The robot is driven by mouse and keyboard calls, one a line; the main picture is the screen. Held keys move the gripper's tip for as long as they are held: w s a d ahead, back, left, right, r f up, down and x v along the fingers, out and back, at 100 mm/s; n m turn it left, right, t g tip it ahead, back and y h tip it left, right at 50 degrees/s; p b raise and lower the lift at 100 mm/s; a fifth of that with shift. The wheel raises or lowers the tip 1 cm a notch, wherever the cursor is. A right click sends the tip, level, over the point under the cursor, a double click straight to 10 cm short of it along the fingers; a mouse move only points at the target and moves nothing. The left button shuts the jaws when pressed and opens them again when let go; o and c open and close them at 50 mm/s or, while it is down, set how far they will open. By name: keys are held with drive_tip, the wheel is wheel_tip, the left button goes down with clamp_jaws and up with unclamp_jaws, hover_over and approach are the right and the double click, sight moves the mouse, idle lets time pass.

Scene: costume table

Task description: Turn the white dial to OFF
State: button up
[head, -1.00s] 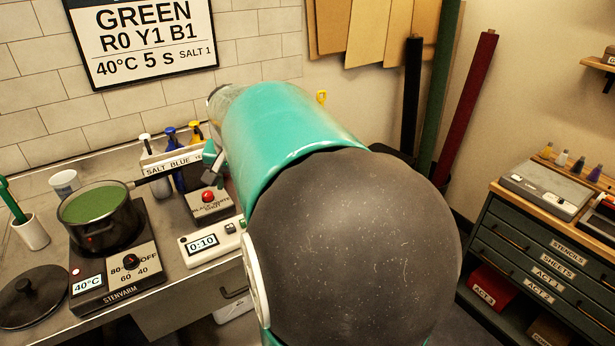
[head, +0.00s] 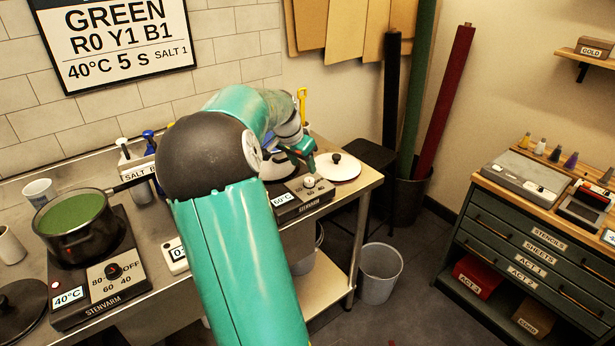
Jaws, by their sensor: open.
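The white dial (head: 309,181) sits on the front panel of the right hot plate (head: 290,205), which shows a 60°C label. The dial is small in the head view, and its pointing direction is too small to read. My gripper (head: 306,162) is open, just above and behind the dial, with its fingers angled down toward it. I cannot tell whether a finger touches the dial. My arm hides the left part of this hot plate.
A white lid (head: 342,176) with a black knob lies right of the right plate. A bin (head: 380,275) stands on the floor beyond the table's right edge.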

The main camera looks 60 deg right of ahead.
sight(309, 179)
drive_tip(key=x, duration=0.7)
drive_tip(key=shift+f, duration=0.1)
drive_tip(key=shift+w, duration=0.1)
drive_tip(key=c, duration=1)
